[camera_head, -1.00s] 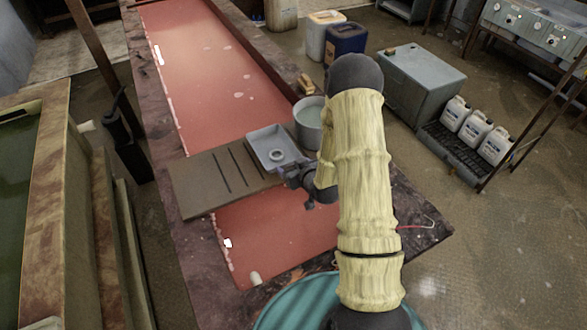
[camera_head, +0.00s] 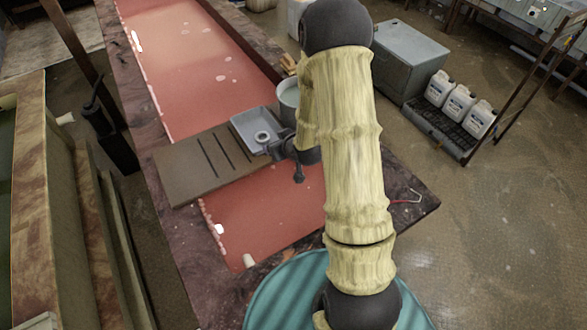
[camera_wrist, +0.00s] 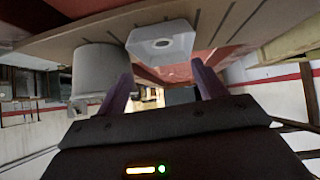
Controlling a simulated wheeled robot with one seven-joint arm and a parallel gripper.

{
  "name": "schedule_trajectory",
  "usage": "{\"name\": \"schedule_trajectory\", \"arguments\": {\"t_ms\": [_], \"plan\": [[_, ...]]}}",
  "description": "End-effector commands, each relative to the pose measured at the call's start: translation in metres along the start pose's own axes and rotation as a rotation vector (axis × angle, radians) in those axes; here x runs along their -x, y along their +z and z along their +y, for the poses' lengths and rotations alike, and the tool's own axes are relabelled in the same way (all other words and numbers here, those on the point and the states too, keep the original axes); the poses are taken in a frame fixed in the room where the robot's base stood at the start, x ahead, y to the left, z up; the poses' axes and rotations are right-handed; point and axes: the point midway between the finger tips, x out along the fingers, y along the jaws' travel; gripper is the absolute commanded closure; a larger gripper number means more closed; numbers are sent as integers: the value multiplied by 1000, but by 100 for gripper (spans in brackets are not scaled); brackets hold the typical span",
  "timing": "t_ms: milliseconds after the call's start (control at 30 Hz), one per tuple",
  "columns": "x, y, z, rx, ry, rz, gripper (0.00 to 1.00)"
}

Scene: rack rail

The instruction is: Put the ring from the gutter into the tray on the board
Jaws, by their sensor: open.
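The ring (camera_head: 262,137) is pale grey and lies inside the shallow grey tray (camera_head: 240,119). The tray sits on the right end of the brown slotted board (camera_head: 190,180), which lies across the trough of red liquid. The wrist view shows the tray (camera_wrist: 137,46) and the ring (camera_wrist: 162,43) in it, above the fingertips. My gripper (camera_head: 276,150) is beside the tray's near right edge in the head view. In the wrist view my gripper (camera_wrist: 163,82) has its two fingers apart with nothing between them. I cannot make out a separate gutter.
A grey pot (camera_head: 288,95) stands close behind the gripper and tray; it also shows in the wrist view (camera_wrist: 98,75). The red trough (camera_head: 195,65) extends beyond the board. A grey cabinet (camera_head: 410,60) and several white jugs (camera_head: 460,103) stand on the floor at right.

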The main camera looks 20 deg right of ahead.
Motion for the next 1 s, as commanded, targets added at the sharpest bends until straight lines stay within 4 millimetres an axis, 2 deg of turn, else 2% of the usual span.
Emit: {"name": "schedule_trajectory", "arguments": {"t_ms": [33,267,633,700,800,1000], "plan": [[14,-7,-2,3,11,-34,30],[82,-7,-13,-33,53,-242,30],[206,20,-49,-144,64,-547,30],[222,26,-54,-162,60,-583,30],[233,31,-59,-173,56,-614,30],[234,32,-59,-175,55,-621,30]]}}
